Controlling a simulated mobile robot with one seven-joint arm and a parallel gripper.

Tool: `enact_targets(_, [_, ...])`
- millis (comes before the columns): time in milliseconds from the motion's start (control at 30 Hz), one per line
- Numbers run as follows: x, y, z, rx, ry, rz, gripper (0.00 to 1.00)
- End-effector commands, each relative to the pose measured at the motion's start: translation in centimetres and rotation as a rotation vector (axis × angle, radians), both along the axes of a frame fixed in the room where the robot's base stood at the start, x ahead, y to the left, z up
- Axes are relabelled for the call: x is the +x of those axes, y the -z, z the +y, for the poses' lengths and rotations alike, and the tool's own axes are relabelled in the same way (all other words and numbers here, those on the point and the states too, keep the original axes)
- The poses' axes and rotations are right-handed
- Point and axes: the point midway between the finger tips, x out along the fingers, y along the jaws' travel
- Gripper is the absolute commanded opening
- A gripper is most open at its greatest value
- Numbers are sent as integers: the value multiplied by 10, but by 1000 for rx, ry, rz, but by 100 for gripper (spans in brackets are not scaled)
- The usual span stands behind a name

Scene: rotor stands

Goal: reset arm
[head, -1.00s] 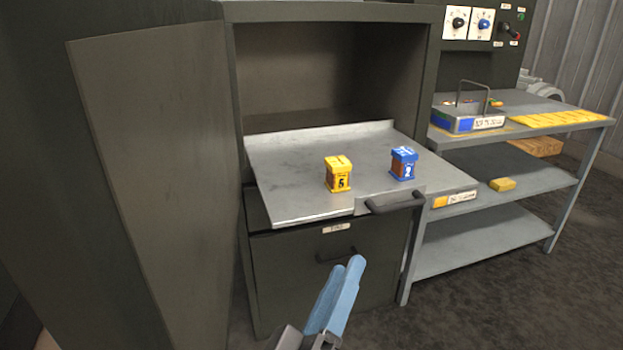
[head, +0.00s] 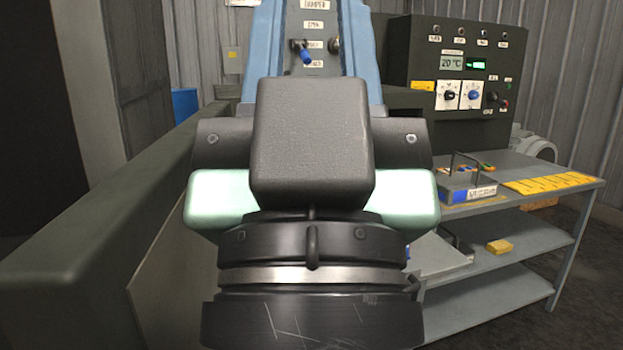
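My gripper (head: 311,20) fills the middle of the head view, seen from behind at close range. Its dark wrist, black block and pale green side pads are in front. Two blue fingers stand apart and run up to the top edge, so their tips are cut off. Nothing shows held between them. A grey panel (head: 313,28) with a label reading DAMPER and a blue-tipped lever (head: 303,52) shows in the gap behind. The yellow and blue blocks are hidden behind my arm.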

Motion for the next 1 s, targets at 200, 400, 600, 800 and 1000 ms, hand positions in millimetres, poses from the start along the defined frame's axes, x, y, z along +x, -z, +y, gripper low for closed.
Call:
enact_targets(200, [0,-85,0,-1,-1,2,34])
enact_targets(400, [1,-141,1,-1,-1,2,34])
enact_targets(600, [1,-172,1,-1,-1,3,34])
enact_targets(800, [1,-177,1,-1,-1,2,34])
enact_targets(1000, [1,-175,1,-1,-1,2,34])
